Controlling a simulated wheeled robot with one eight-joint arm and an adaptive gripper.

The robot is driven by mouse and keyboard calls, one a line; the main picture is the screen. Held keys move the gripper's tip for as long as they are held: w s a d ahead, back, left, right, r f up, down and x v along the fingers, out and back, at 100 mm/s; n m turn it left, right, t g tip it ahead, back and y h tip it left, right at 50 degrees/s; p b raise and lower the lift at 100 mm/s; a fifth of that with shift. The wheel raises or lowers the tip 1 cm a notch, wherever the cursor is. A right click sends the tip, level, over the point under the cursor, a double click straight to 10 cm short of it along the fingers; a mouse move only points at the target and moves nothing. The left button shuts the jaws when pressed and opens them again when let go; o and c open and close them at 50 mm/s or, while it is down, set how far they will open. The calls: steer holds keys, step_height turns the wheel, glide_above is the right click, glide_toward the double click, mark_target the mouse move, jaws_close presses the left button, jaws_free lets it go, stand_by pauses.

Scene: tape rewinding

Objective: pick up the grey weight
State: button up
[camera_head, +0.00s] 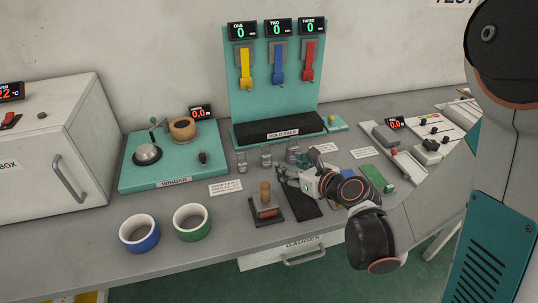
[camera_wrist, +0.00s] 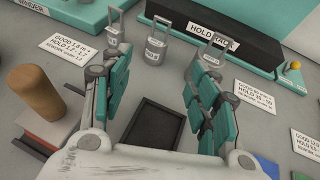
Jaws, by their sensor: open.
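Several small grey metal weights with loop handles stand upright in a row on the grey bench. In the head view they are a left weight (camera_head: 241,163), a middle weight (camera_head: 266,158) and a right weight (camera_head: 292,147). In the wrist view the left weight (camera_wrist: 114,38), middle weight (camera_wrist: 156,50) and right weight (camera_wrist: 209,54) lie beyond my fingers. My gripper (camera_head: 284,174) is open and empty; it also shows in the wrist view (camera_wrist: 159,66). The middle weight lies between the finger lines, ahead of the tips. The right weight is partly hidden behind the right finger.
A black tray (camera_wrist: 152,128) lies below the fingers. A wooden-handled stamp (camera_head: 266,206) stands to the left. The hold rack (camera_head: 275,130) is behind the weights. Label cards (camera_head: 225,187), tape rolls (camera_head: 139,233) and the winder (camera_head: 172,165) are on the left side of the bench.

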mark_target(268, 156)
steer(key=x, duration=0.8)
steer(key=shift+a+p, duration=0.1)
steer(key=shift+p, duration=0.2)
steer(key=b+x, duration=0.2)
steer(key=x, duration=0.2)
steer(key=shift+a+f, duration=0.1)
steer(key=shift+a, duration=0.2)
steer(key=shift+w+a+f, duration=0.1)
steer(key=shift+w+a, duration=0.1)
steer(key=shift+w, duration=0.2)
steer(key=shift+c, duration=0.6)
jaws_close()
